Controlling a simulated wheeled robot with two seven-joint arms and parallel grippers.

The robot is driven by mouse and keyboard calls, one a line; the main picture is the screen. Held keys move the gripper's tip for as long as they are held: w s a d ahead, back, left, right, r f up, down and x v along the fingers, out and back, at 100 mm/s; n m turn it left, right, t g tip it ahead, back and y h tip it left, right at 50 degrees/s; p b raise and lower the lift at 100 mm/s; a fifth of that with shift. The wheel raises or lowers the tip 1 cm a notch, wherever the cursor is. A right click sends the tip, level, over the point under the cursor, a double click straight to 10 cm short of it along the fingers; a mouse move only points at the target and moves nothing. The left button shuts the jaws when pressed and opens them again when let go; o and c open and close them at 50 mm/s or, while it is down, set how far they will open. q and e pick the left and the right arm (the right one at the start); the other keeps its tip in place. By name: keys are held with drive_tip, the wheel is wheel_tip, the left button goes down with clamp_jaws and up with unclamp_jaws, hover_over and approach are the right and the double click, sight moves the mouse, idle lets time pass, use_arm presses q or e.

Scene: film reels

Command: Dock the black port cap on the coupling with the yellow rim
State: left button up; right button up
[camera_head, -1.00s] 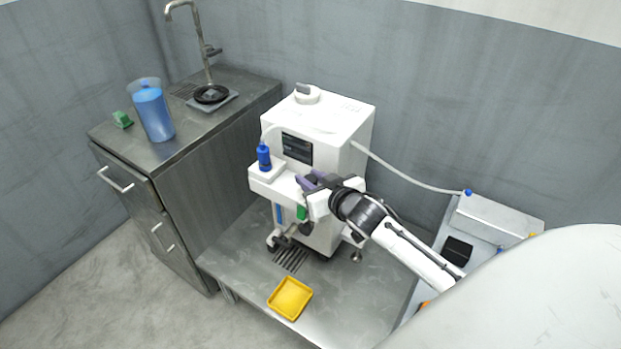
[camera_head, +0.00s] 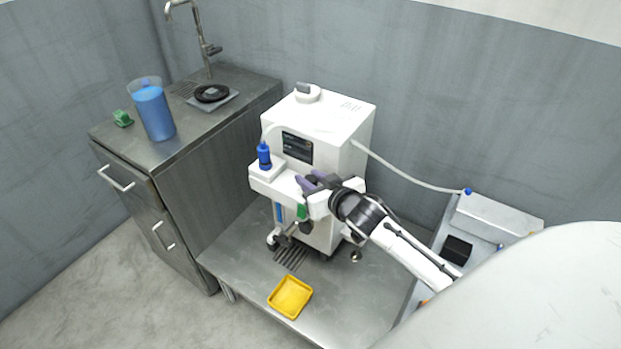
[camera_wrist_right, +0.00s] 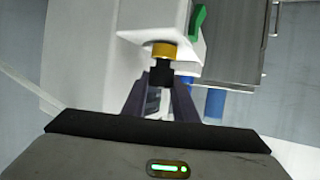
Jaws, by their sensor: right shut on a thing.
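The black port cap (camera_wrist_right: 161,73) shows in the right wrist view between the fingertips of my right gripper (camera_wrist_right: 162,93), which is shut on it. The coupling with the yellow rim (camera_wrist_right: 164,49) sits on the white machine, directly beyond the cap. Cap and rim meet in the picture; I cannot tell whether the cap is seated or just touching. In the head view my right gripper (camera_head: 310,181) is at the front of the white machine (camera_head: 335,120), and the cap and yellow rim are hidden there. My left gripper is not in view.
A blue bottle (camera_head: 264,157) stands on the machine's front ledge, close to my right gripper. A green part (camera_wrist_right: 198,20) is beside the coupling. A yellow tray (camera_head: 290,312) lies on the metal table (camera_head: 240,262). A hose (camera_head: 410,183) runs from the machine to the right.

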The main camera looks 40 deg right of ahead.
drive_tip(key=shift+f, duration=0.35)
drive_tip(key=o, duration=0.8)
drive_tip(key=shift+c, duration=0.2)
drive_tip(key=shift+s, duration=0.1)
drive_tip(key=p+v, duration=0.2)
drive_tip(key=shift+s+r, duration=0.25)
drive_tip(key=shift+p+v, duration=0.75)
drive_tip(key=shift+v, duration=0.55)
approach(313, 183)
drive_tip(key=shift+w+f, duration=0.25)
